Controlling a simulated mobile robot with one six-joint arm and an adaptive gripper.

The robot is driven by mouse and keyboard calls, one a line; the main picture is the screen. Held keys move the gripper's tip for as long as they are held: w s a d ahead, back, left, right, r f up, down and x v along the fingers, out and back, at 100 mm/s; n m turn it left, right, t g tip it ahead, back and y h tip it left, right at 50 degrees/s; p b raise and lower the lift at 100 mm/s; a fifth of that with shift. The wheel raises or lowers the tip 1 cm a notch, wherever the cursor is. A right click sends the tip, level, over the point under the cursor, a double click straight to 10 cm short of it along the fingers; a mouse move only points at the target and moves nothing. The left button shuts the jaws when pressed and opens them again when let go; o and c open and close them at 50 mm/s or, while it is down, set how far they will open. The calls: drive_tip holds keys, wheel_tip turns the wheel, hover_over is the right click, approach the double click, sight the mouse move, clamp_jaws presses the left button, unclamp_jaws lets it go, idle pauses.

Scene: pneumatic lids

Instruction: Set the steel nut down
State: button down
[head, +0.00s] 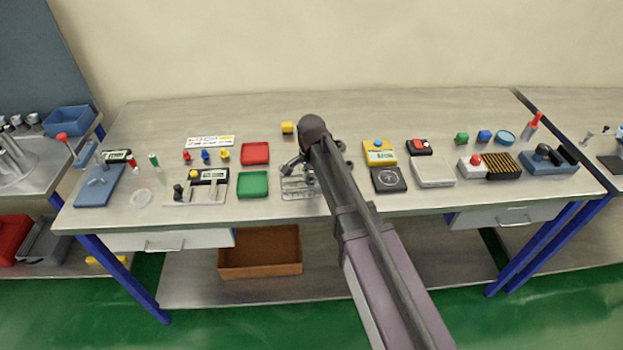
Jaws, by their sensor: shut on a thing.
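My arm reaches from the bottom right up to the middle of the workbench. My gripper (302,172) is partly hidden behind the arm's dark end, low over the bench beside a grey plate (298,194). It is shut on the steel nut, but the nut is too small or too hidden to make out. I cannot tell whether the nut touches the plate or the bench.
A red tray (255,153) and a green tray (252,184) lie left of my gripper. A yellow device (380,152) and a dark scale (388,180) lie to the right. Bare bench (240,112) runs along the back.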

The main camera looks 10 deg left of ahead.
sight(312, 179)
drive_tip(key=shift+f, duration=0.2)
drive_tip(key=c, duration=0.6)
unclamp_jaws()
drive_tip(key=shift+r, duration=0.25)
wheel_tip(312, 179, up, 12)
drive_tip(key=p, duration=1.2)
drive_tip(key=shift+d, duration=0.1)
drive_tip(key=s+d+n, duration=0.2)
drive_tip(key=s+d, duration=0.2)
drive_tip(key=d, duration=0.6)
drive_tip(key=s+d+n, duration=0.2)
drive_tip(key=s+d, duration=0.3)
drive_tip(key=d, duration=0.6)
drive_tip(key=s+d+n, duration=0.2)
drive_tip(key=s+d, duration=0.2)
drive_tip(key=d, duration=0.6)
drive_tip(key=shift+s+d+n, duration=0.3)
drive_tip(key=shift+s, duration=0.1)
